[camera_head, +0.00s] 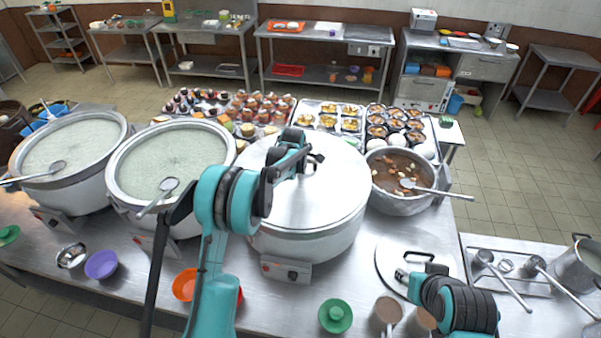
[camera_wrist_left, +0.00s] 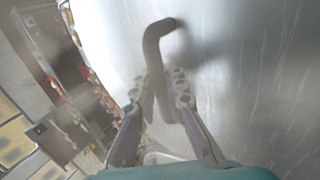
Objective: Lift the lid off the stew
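A large silver lid (camera_head: 325,202) covers the middle stockpot (camera_head: 318,247), so its contents are hidden. My left gripper (camera_head: 314,160) is at the lid's handle. In the left wrist view, the bent handle (camera_wrist_left: 153,48) runs between the two fingers of my left gripper (camera_wrist_left: 165,82), which look closed against it. The lid appears seated on the pot. A smaller pot (camera_head: 398,206) to the right is uncovered and holds brown stew (camera_head: 390,174) with a ladle (camera_head: 440,190) in it. My right gripper (camera_head: 405,277) is low over a flat round lid (camera_head: 388,262) on the table; its fingers are too small to read.
Two open pots of pale congee (camera_head: 72,146) (camera_head: 170,160) stand on the left. Bowls and cups of food fill trays behind the pots. A green lid (camera_head: 335,316), an orange bowl (camera_head: 184,285) and brown cups (camera_head: 387,310) are near the front edge.

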